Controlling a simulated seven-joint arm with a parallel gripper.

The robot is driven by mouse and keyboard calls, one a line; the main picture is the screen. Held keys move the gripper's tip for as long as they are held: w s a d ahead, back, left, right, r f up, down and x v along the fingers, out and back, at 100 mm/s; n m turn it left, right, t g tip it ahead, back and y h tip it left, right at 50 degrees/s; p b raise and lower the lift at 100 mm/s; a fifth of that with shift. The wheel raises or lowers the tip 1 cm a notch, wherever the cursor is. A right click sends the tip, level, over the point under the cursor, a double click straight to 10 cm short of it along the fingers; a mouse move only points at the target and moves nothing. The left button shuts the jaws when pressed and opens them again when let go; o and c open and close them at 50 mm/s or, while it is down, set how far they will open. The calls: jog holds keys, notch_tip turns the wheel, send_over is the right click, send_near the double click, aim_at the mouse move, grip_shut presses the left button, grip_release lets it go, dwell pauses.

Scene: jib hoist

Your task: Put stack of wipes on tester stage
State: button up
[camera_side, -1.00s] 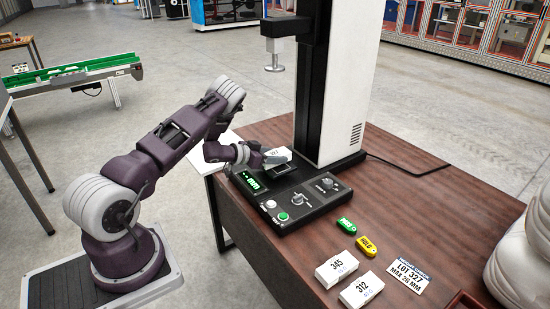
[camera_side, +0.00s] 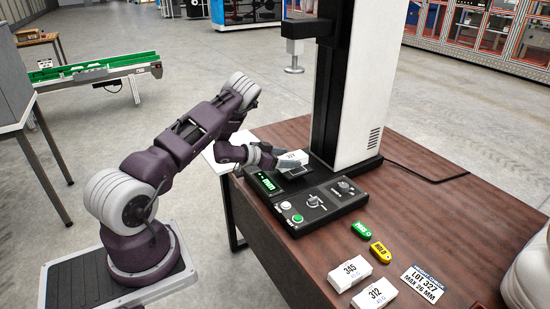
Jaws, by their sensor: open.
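A small white stack of wipes (camera_side: 291,158) with a dark printed number sits at the tester stage (camera_side: 301,172), below the raised metal probe (camera_side: 294,68). The stage is a dark block at the foot of the tester column, mostly hidden by the stack and my gripper. My gripper (camera_side: 281,164) is open at the stack's left and front side, its fingers close to it. I cannot tell whether a finger touches it or whether the stack rests fully flat. Two more white stacks, marked 345 (camera_side: 349,273) and 312 (camera_side: 375,295), lie on the table's front part.
The tester's control panel (camera_side: 325,207) with knobs, buttons and a lit display lies in front of the stage. The tall white column (camera_side: 357,100) stands behind.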

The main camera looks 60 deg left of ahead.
jog(key=v, duration=0.9)
jog(key=w+r+g+y, duration=0.1)
jog(key=w+r+y, duration=0.35)
jog(key=r, duration=0.85)
jog(key=s+d+r+n+g, duration=0.1)
jog(key=d+r+n+g, duration=0.1)
jog(key=d+r, duration=0.65)
jog(key=s+d+r+g+h, duration=0.1)
jog(key=s+d+r, duration=0.2)
jog(key=s+d, duration=0.25)
jog(key=s+d+r+g, duration=0.1)
jog(key=s+d+r, duration=0.2)
jog(key=s+d, duration=0.25)
jog(key=s+d+f+m+g+h, duration=0.1)
jog(key=s+d, duration=0.5)
jog(key=s, duration=0.3)
jog(key=s+d+f+m+g+h, duration=0.1)
jog(key=s+d+g+h, duration=0.1)
jog(key=s+d, duration=0.5)
jog(key=shift+s, duration=1.05)
